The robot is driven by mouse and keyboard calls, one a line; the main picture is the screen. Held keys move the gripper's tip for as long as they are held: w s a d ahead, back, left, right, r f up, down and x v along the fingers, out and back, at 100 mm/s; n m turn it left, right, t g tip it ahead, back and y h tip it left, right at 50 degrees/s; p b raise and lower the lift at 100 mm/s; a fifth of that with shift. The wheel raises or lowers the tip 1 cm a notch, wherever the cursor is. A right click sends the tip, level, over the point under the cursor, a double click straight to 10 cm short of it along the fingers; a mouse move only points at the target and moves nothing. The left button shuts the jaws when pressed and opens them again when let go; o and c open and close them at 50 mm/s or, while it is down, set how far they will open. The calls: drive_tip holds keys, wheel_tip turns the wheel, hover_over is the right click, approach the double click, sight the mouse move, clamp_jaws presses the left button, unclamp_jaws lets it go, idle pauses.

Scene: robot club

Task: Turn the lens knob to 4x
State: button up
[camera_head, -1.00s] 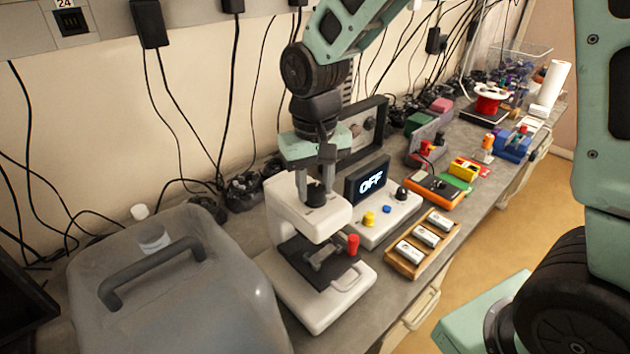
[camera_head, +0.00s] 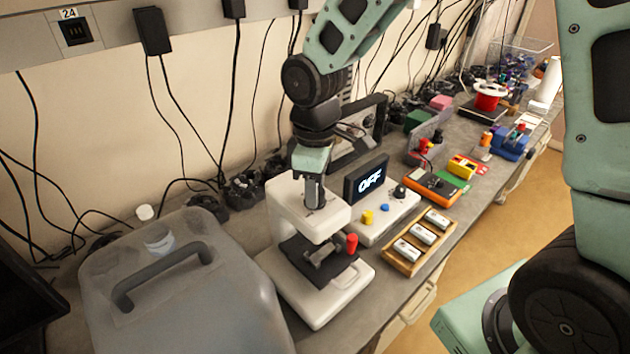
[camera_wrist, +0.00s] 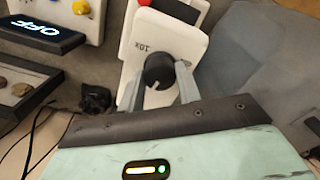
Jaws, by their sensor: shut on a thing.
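The white microscope (camera_head: 335,292) stands on the bench with a dark stage and a red knob (camera_head: 351,243) at its front right. The black lens knob (camera_wrist: 158,69) sits on top of its head, with a pale pointer line on it. A "10x" label shows on the white top just left of the knob in the wrist view; I cannot make out a 4x mark. My gripper (camera_wrist: 161,84) is shut on the knob, one grey finger on each side. In the head view my gripper (camera_head: 314,195) points down onto the microscope head and mostly hides the knob.
A display box (camera_head: 366,180) reading OFF, with yellow, blue and black controls, stands right of the microscope. A wooden tray (camera_head: 415,268) of white blocks lies in front of it. A large grey canister (camera_head: 190,300) stands close on the left. Cables hang behind.

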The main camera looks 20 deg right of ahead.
drive_tip(key=shift+n+p, duration=0.4)
drive_tip(key=shift+n, duration=0.7)
drive_tip(key=o, duration=1)
wheel_tip(320, 180, up, 18)
drive_tip(key=b, duration=0.3)
drive_tip(key=shift+f, duration=0.25)
drive_tip(key=shift+f, duration=0.1)
